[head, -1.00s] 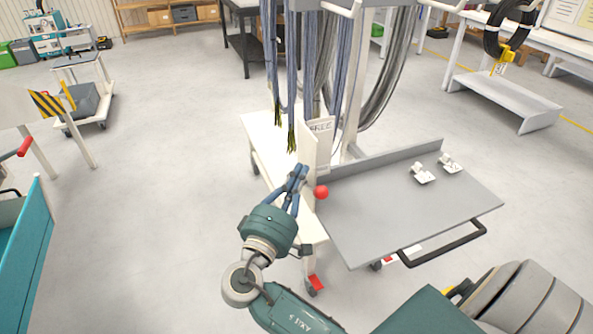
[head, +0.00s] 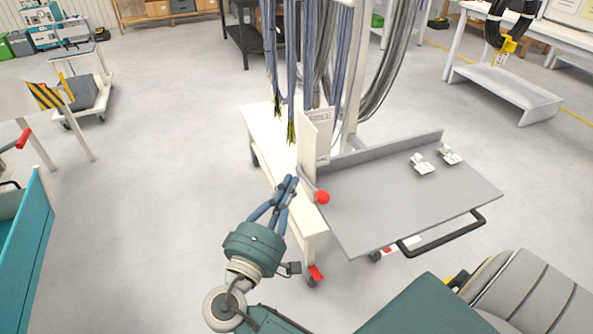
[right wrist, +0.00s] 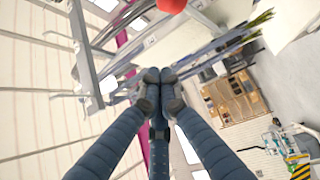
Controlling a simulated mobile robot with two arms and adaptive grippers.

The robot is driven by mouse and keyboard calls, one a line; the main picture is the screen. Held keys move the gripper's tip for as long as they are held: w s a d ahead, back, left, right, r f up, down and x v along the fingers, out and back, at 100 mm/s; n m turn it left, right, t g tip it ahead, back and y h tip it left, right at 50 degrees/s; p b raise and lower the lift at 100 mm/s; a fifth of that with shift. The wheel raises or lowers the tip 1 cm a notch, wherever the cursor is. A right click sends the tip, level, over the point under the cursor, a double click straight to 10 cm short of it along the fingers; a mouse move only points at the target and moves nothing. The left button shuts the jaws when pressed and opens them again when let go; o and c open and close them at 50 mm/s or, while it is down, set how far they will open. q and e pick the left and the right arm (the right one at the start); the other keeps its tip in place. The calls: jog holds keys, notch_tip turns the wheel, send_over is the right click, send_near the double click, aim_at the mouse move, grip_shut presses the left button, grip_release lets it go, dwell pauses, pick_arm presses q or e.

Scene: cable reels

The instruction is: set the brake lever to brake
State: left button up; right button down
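The brake lever's red ball knob (head: 322,198) is at the near edge of the cable cart, beside an upright white plate (head: 308,150). A thin rod runs from the plate to the knob. The plate carries two small labels, one above the other, too blurred to read now. My right gripper (head: 291,182) is just left of the knob, with a small gap visible between them. Its blue fingers are drawn together with nothing between them. In the right wrist view the fingertips (right wrist: 158,88) meet, and the red knob (right wrist: 171,5) is at the top edge. My left gripper is out of view.
The cart's grey tray (head: 390,205) holds two small white fittings (head: 422,163) and has a black handle (head: 440,238) in front. Bundles of cables (head: 320,60) hang above the cart. A teal bin (head: 30,240) is at the left. Floor left of the cart is clear.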

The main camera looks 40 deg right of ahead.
jog(key=v, duration=0.6)
dwell(0.3)
